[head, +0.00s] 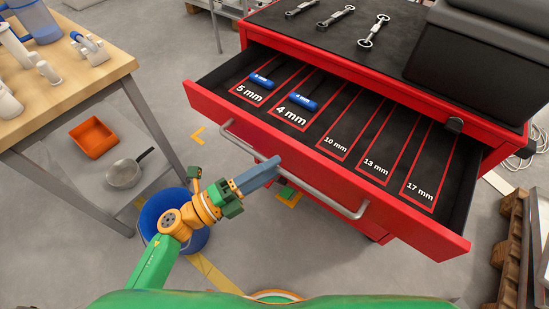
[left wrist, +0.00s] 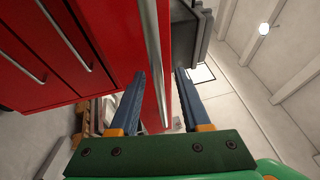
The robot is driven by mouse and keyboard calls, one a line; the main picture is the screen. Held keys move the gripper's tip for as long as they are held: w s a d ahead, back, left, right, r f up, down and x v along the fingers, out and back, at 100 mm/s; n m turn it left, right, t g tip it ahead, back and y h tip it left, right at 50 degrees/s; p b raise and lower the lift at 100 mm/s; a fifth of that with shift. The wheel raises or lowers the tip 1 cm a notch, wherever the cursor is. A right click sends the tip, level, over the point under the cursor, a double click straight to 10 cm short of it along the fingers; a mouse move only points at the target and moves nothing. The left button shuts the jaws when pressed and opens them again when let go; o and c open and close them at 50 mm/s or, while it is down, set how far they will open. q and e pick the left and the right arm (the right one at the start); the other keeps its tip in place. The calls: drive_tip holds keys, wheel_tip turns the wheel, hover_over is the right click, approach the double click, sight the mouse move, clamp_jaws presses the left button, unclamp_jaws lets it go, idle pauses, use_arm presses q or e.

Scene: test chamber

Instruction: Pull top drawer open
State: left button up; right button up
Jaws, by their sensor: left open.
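The top drawer (head: 300,150) of the red tool cabinet is pulled out, showing its labelled compartments. Its grey bar handle (head: 335,200) runs along the red front, and the bar also shows in the left wrist view (left wrist: 153,60). My left gripper (head: 274,163) is at the handle's middle. In the left wrist view its two blue-grey fingers (left wrist: 160,75) are apart, with the bar running between them; I cannot tell whether either touches it. Two blue pieces (head: 262,81) (head: 303,101) lie in the 5 mm and 4 mm compartments. My right gripper is not in view.
Wrenches (head: 340,17) and a black case (head: 480,55) sit on the cabinet top. A wooden workbench (head: 75,80) stands at left, with an orange tray (head: 94,138) and a pan (head: 127,172) below. A blue bucket (head: 160,205) is beside my left arm. A pallet (head: 511,235) is at right.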

use_arm(q)
drive_tip(key=shift+w+d+r, duration=0.15)
drive_tip(key=shift+w+d, duration=0.15)
drive_tip(key=shift+d, duration=0.15)
drive_tip(key=shift+w+d, duration=0.2)
drive_tip(key=shift+w, duration=0.1)
drive_tip(key=shift+s, duration=0.1)
clamp_jaws()
idle(0.8)
